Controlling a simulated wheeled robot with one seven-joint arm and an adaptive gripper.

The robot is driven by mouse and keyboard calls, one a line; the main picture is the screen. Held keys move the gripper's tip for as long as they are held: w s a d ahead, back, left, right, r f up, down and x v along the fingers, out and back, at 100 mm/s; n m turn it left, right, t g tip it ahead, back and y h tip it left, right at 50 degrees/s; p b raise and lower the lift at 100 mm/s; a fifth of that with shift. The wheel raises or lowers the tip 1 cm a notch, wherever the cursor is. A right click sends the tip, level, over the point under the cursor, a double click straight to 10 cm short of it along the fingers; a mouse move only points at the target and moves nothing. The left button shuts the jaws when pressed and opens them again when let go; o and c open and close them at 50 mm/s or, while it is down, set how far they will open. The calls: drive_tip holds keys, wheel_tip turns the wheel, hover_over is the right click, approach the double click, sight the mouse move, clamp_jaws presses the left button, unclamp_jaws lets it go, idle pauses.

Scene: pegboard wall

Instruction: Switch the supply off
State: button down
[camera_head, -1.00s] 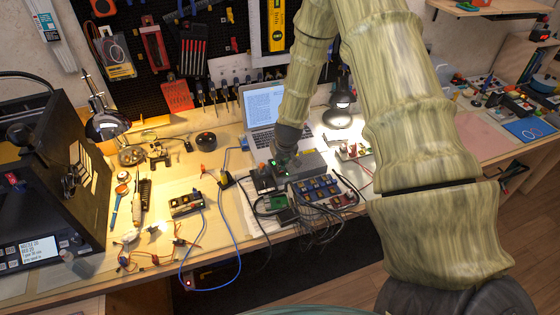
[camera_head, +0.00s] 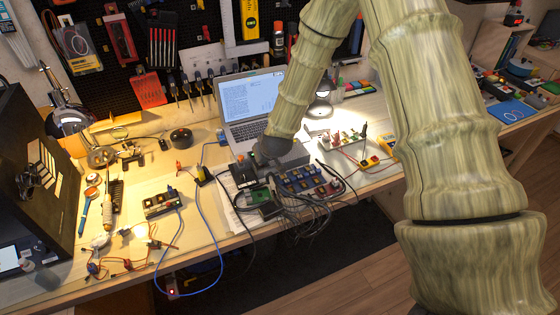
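A grey box (camera_head: 294,156), which looks like the supply, sits on the bench in front of the laptop. My arm covers its left part, and I cannot make out a switch on it. My gripper (camera_head: 277,172) is dark and points down at the box's left front, very close to it. Its fingers are hidden or too dark to separate, so I cannot tell whether it is open or touching the box.
A board of coloured modules (camera_head: 312,183) with many black cables lies just in front. A green circuit board (camera_head: 261,196) is left of it. The laptop (camera_head: 252,100) stands behind. A desk lamp (camera_head: 68,118) stands left.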

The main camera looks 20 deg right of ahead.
drive_tip(key=shift+s+a+f, duration=0.15)
drive_tip(key=shift+s+f, duration=0.1)
drive_tip(key=shift+f, duration=0.1)
drive_tip(key=shift+s, duration=0.25)
drive_tip(key=shift+w+r, duration=0.1)
drive_tip(key=shift+w, duration=0.05)
